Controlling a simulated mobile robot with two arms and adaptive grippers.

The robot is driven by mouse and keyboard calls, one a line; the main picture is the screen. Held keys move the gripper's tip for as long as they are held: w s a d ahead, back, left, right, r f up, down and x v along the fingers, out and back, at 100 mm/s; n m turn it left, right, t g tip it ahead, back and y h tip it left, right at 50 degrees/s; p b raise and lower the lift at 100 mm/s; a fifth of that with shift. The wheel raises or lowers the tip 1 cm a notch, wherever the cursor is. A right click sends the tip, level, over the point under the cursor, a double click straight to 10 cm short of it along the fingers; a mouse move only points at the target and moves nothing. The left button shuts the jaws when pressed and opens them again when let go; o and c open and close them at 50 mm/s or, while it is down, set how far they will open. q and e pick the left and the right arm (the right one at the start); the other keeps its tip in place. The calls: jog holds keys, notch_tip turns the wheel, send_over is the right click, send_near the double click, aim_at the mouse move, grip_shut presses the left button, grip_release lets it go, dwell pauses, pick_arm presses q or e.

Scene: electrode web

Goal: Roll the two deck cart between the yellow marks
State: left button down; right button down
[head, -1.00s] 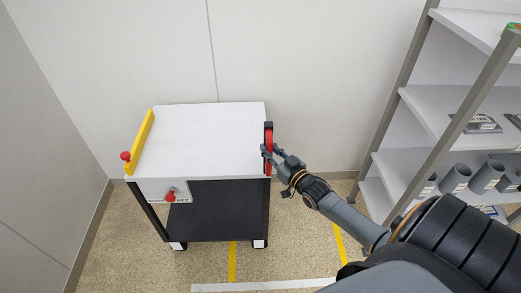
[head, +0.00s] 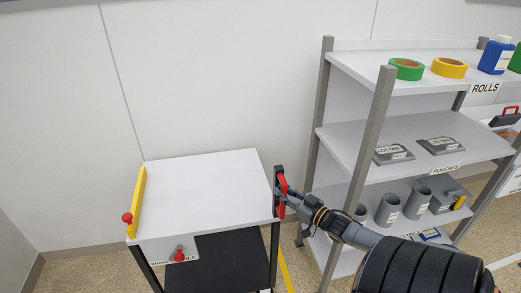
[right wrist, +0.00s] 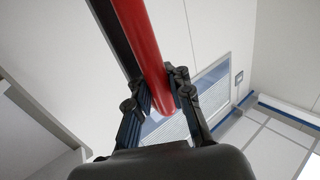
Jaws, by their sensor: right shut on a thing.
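The two deck cart (head: 205,190) stands against the back wall, with a white top deck and a dark lower deck (head: 232,262). A red handle (head: 282,186) is on its right side. My right gripper (head: 284,198) is shut on this handle; in the right wrist view the red bar (right wrist: 150,55) runs between the fingers (right wrist: 158,98). A yellow bar with a red knob (head: 137,200) lines the cart's left edge. One yellow floor mark (head: 284,272) shows beside the cart's right side; the other is not seen. My left gripper is not in view.
A grey shelf rack (head: 372,125) stands close on the right, holding tape rolls (head: 407,69), pouches and grey cups (head: 388,209). Its near post is just right of my right gripper. The wall is directly behind the cart.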

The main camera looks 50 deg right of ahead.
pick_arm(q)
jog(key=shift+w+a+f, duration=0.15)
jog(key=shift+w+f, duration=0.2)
pick_arm(e)
jog(key=s+d, duration=0.4)
jog(key=d, duration=0.1)
jog(key=shift+s+d+f, duration=0.15)
jog(key=shift+d+f, duration=0.05)
jog(key=shift+f, duration=0.25)
jog(key=c, duration=1.2)
grip_release()
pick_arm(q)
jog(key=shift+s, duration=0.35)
pick_arm(e)
jog(key=shift+s+r, duration=0.1)
jog(key=shift+r, duration=0.25)
